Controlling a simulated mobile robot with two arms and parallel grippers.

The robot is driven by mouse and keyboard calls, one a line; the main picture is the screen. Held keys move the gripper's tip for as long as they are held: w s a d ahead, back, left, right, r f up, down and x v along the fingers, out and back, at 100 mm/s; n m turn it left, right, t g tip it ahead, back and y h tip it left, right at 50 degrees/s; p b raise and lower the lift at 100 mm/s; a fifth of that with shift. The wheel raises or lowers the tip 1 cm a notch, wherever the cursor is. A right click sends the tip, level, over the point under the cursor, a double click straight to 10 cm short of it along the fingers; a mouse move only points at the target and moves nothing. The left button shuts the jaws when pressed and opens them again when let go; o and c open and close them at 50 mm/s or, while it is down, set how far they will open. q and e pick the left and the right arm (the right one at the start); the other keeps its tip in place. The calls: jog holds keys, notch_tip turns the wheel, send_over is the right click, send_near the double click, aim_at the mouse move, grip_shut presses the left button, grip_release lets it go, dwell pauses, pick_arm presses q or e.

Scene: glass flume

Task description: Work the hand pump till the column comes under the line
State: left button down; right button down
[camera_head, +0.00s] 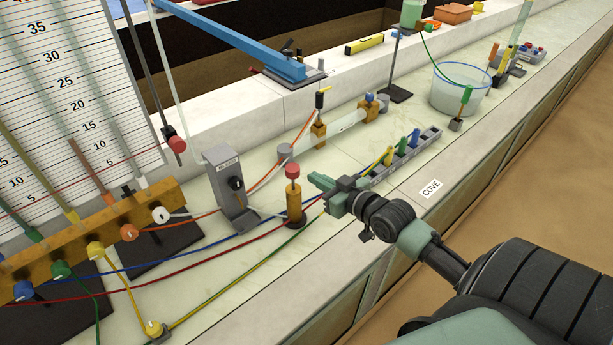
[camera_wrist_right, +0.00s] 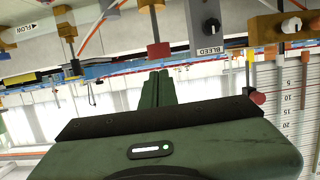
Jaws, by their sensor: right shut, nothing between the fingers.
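The hand pump (camera_head: 294,205) is an upright orange cylinder with a red knob (camera_head: 292,171) on a short rod, standing on the pale bench. It hangs upside down in the right wrist view, its red knob (camera_wrist_right: 159,51) just beyond my fingertips. My right gripper (camera_head: 322,188) is shut and empty, just right of the pump; I cannot tell whether it touches. It also shows in the wrist view (camera_wrist_right: 158,78). A scale board (camera_head: 75,80) stands at left behind coloured tubes. A thin red line crosses it to a red knob (camera_head: 175,145). The liquid levels are hard to read. My left gripper is out of view.
A grey box with a black knob (camera_head: 236,184), labelled BLEED in the wrist view, stands left of the pump. An orange manifold (camera_head: 95,245) with several coloured knobs is farther left. Coloured hoses cross the bench. A rack of coloured plugs (camera_head: 405,157) lies behind my right gripper.

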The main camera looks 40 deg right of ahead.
jog(key=shift+v, duration=1.15)
dwell(0.5)
jog(key=shift+w+a, duration=0.1)
dwell(2.7)
